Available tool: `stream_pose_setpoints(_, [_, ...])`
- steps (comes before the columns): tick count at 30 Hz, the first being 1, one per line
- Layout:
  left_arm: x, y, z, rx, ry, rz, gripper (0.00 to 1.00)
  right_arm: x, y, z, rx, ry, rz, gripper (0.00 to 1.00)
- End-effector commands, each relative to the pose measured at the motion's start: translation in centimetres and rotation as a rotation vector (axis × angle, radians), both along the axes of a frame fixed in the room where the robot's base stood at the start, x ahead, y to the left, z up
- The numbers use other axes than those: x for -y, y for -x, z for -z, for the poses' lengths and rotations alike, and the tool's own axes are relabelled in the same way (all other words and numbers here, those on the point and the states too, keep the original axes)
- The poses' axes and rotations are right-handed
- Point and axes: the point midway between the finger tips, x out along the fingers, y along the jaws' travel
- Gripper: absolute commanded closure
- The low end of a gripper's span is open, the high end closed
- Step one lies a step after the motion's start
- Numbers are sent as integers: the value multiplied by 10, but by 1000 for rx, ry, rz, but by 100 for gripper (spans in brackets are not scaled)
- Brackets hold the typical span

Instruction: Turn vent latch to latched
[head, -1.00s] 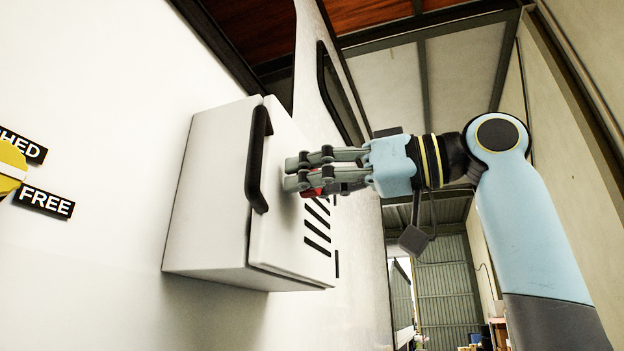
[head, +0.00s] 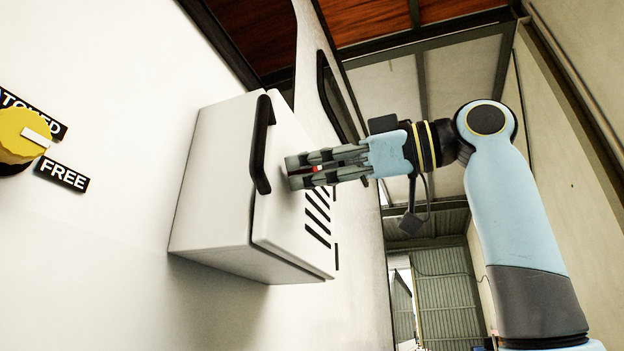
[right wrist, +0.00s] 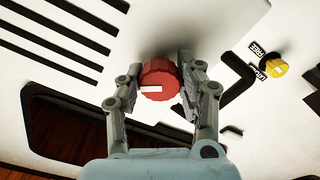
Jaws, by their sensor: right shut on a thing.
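A red knob (right wrist: 158,80) with a white mark sits on the white panel beside the black vent slots. In the right wrist view its mark points left. My right gripper (head: 292,168) is shut on the red knob, one finger on each side; it also shows in the right wrist view (right wrist: 160,75). In the head view only a sliver of red shows between the fingers. A yellow knob (head: 22,132) is on the white wall at the left, with a partly covered label that ends in "ED" (head: 48,126) and a "FREE" label (head: 62,173). Its white mark points right, slightly down.
A white box (head: 215,190) stands out from the wall, with a black handle (head: 261,145) just left of my right gripper's fingertips. Dark vent slots (head: 317,215) lie below the fingers. Open space lies between the wall and the hangar side at the right.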

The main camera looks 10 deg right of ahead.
Motion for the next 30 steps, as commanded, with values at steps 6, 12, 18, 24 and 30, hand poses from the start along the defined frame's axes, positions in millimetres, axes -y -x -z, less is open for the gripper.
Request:
stream_pose_setpoints(6, [0, 0, 17, 0, 0, 0, 60, 0, 0, 2, 172, 113, 0, 96])
stream_pose_setpoints(12, [0, 0, 29, -1, 0, 0, 60, 0, 0, 2, 330, 218, 0, 96])
stream_pose_setpoints(18, [0, 0, 40, -1, 0, 0, 60, 0, 0, 2, 484, 323, -1, 96])
stream_pose_setpoints(24, [0, 1, 48, -1, 0, 0, 60, 0, 0, 2, 622, 415, -1, 96])
stream_pose_setpoints(30, [0, 1, 54, -1, 0, 0, 60, 0, 0, 1, 727, 485, -1, 96])
